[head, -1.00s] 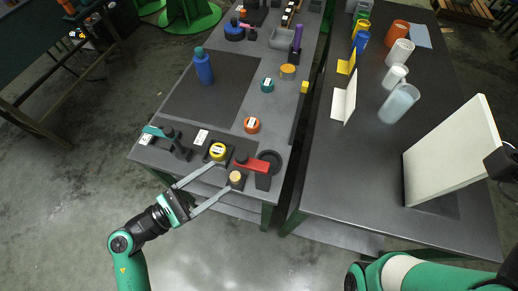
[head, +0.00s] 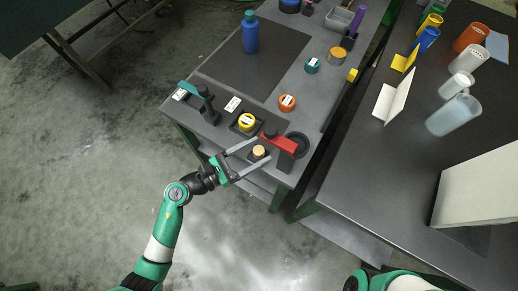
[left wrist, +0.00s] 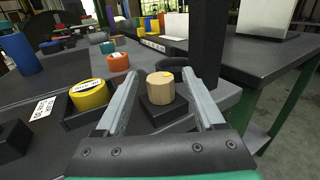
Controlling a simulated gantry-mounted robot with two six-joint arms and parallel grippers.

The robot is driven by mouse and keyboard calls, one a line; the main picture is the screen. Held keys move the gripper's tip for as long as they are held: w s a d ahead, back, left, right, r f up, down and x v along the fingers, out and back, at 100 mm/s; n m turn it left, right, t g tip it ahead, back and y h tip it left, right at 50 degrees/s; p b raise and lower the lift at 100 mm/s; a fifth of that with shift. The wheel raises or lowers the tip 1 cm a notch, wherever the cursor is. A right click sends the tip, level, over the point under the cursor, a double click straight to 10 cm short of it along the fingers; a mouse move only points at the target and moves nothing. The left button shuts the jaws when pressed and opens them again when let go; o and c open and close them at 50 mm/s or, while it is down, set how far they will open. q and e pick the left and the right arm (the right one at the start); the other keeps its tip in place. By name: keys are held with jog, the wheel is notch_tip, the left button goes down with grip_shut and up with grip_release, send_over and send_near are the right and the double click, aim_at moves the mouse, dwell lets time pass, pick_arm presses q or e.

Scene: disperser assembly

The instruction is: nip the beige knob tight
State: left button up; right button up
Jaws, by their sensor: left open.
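The beige knob (head: 258,151) is a short round cylinder on a dark square base near the front edge of the left table. It also shows in the left wrist view (left wrist: 160,88), upright. My left gripper (head: 262,155) is open, with its two long grey fingers pointing at the table. In the left wrist view the fingers (left wrist: 162,85) stand on either side of the knob with a gap on both sides. I cannot tell whether they are at the knob's height. My right gripper is not in view.
A red-handled black clamp (head: 280,144) stands just right of the knob. A yellow ring-like part (head: 246,122) sits left of it in a dark holder. An orange part (head: 287,102) and a blue bottle (head: 250,34) stand farther back. A teal-handled clamp (head: 203,98) is at the left.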

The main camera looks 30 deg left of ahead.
pick_arm(q)
jog(key=shift+w+d, duration=0.35)
jog(key=shift+w, duration=0.15)
grip_shut()
jog(key=shift+h, duration=0.3)
jog(key=shift+a+f+m+g+h+b, duration=0.1)
jog(key=shift+f+m+g+h+b, duration=0.05)
jog(key=shift+m+g+h+b, duration=0.8)
jog(key=m+g+h+b, duration=0.2)
jog(key=m+g+b, duration=0.1)
jog(key=g+b, duration=0.1)
jog(key=m+g+h+b, duration=0.3)
jog(key=g+b, duration=0.1)
jog(key=b, duration=0.2)
jog(key=shift+f+m+g+h, duration=0.15)
jog(key=shift+m+g+h, duration=0.1)
jog(key=shift+m+h, duration=0.1)
jog(key=shift+r+m+g+b, duration=0.25)
jog(key=shift+m+g+b, duration=0.25)
jog(key=shift+g+b, duration=0.4)
